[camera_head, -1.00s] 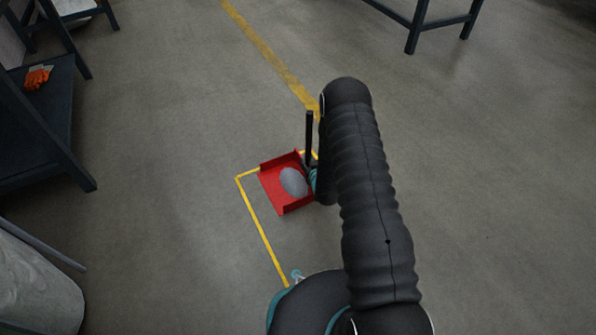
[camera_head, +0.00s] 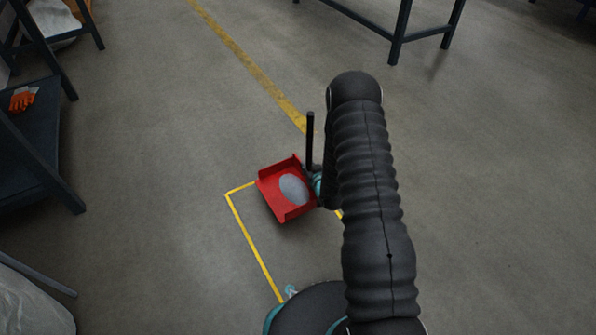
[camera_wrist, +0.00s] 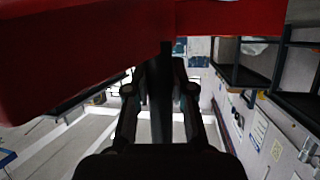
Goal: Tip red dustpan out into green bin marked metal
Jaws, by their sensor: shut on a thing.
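The red dustpan (camera_head: 281,210) is near the middle of the head view, its open side facing lower left. A grey oval heap (camera_head: 293,189) lies in it; what it is made of is too small to tell. A dark upright handle (camera_head: 310,140) rises at the pan's back right. My gripper (camera_head: 318,182) is at that back edge, mostly hidden by my arm. In the wrist view my gripper (camera_wrist: 160,85) is shut on the dark handle, with the red pan (camera_wrist: 80,50) filling the top. I see no green bin in these frames.
A dark workbench (camera_head: 40,165) with orange gloves (camera_head: 22,99) stands at the left. A pale bag-like thing (camera_head: 30,305) is at the lower left. A yellow floor line (camera_head: 252,245) runs below the pan. Another bench (camera_head: 400,35) is at the top; the floor at right is clear.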

